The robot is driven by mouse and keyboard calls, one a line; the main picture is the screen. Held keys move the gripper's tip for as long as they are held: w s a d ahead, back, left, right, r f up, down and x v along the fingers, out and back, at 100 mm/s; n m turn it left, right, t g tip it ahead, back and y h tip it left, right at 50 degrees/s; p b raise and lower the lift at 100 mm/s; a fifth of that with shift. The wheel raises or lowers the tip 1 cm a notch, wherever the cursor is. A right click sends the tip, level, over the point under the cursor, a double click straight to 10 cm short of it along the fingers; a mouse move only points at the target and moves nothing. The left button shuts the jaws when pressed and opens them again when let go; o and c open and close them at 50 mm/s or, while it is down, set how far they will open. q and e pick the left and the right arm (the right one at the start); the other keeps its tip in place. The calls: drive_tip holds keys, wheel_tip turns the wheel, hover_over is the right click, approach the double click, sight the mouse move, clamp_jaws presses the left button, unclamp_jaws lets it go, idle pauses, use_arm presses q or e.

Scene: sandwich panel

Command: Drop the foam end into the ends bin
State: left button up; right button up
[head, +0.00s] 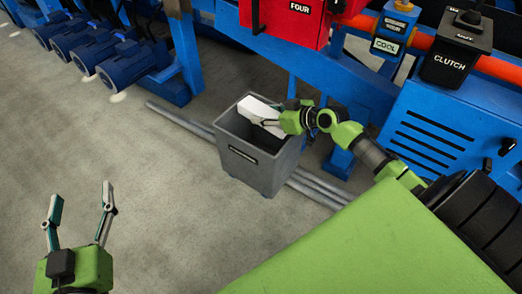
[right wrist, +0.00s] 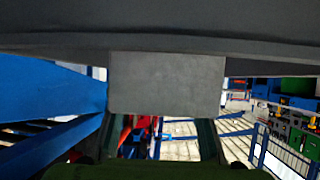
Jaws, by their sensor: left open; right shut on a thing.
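The grey ends bin (head: 252,166) stands on the floor in the middle of the head view, with a dark label on its front. The white foam end (head: 259,108) is at the bin's open top, tilted, partly inside the rim. My right gripper (head: 280,114) is shut on it from the right. In the right wrist view the foam end (right wrist: 167,82) looks grey and sits between the fingers, with a dark surface above it. My left gripper (head: 80,215) is open and empty, over the floor at lower left. The bin's bottom is hidden.
Grey pipes (head: 310,185) run along the floor behind and beside the bin. A blue machine frame (head: 440,125) with a clutch box (head: 455,55) stands at right. A red box (head: 288,12) hangs above. Blue motors (head: 130,70) stand at upper left. The floor at left is clear.

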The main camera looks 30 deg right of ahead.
drive_tip(key=o, duration=1.1)
drive_tip(key=shift+o, duration=0.2)
drive_tip(key=shift+s, duration=0.1)
drive_tip(key=v, duration=1)
drive_tip(key=shift+s, duration=0.1)
drive_tip(key=shift+v, duration=0.85)
